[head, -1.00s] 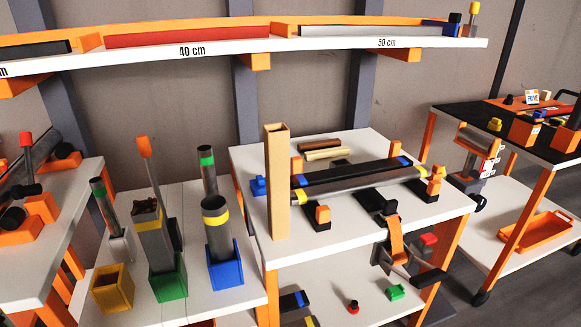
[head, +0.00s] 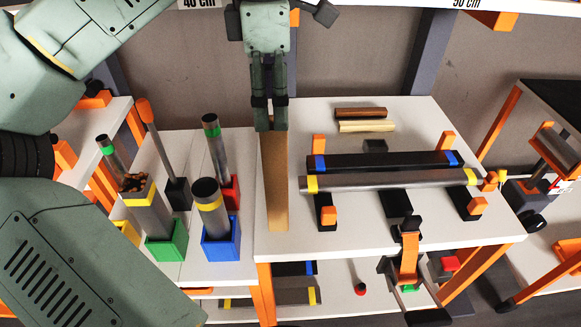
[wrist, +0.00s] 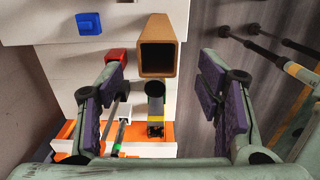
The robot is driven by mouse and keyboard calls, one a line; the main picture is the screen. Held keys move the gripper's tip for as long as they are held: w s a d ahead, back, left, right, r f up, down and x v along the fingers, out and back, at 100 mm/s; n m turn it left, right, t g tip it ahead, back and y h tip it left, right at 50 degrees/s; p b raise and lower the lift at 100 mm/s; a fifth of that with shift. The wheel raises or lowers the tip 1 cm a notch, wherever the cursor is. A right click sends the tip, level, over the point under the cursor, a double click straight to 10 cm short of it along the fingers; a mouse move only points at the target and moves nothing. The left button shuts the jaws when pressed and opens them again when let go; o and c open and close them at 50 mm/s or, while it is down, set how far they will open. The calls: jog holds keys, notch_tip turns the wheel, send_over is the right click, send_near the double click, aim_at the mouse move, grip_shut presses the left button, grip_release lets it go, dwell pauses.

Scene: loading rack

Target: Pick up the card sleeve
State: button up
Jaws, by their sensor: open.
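The card sleeve (head: 275,185) is a tall brown square cardboard tube. It stands upright at the left edge of the white middle table in the head view, its top hidden behind my gripper. In the wrist view its hollow square mouth (wrist: 161,57) faces the camera, lying ahead of the gap between the fingers. My gripper (head: 270,127) points down at the top of the sleeve. In the wrist view my gripper (wrist: 168,95) has its purple-padded fingers wide apart, with nothing between them and no visible contact with the sleeve.
Left of the sleeve stand tubes in a blue holder (head: 222,240), a green holder (head: 167,246) and a red holder (head: 232,188). To its right, a grey pipe (head: 390,181) and a black pipe (head: 385,161) lie on supports. A shelf (head: 395,4) runs above.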

aim_at(276, 152)
jog(key=f, duration=0.5)
jog(key=shift+s+a, duration=0.1)
jog(key=shift+a, duration=0.1)
jog(key=shift+w+d+f+p, duration=0.15)
jog(key=shift+f+p, duration=0.4)
jog(key=shift+f, duration=0.9)
jog(key=shift+w+d+f+p, duration=0.15)
jog(key=shift+f+p, duration=0.35)
jog(key=shift+f, duration=0.9)
jog(key=shift+s, duration=0.1)
jog(key=shift+c, duration=0.5)
grip_shut()
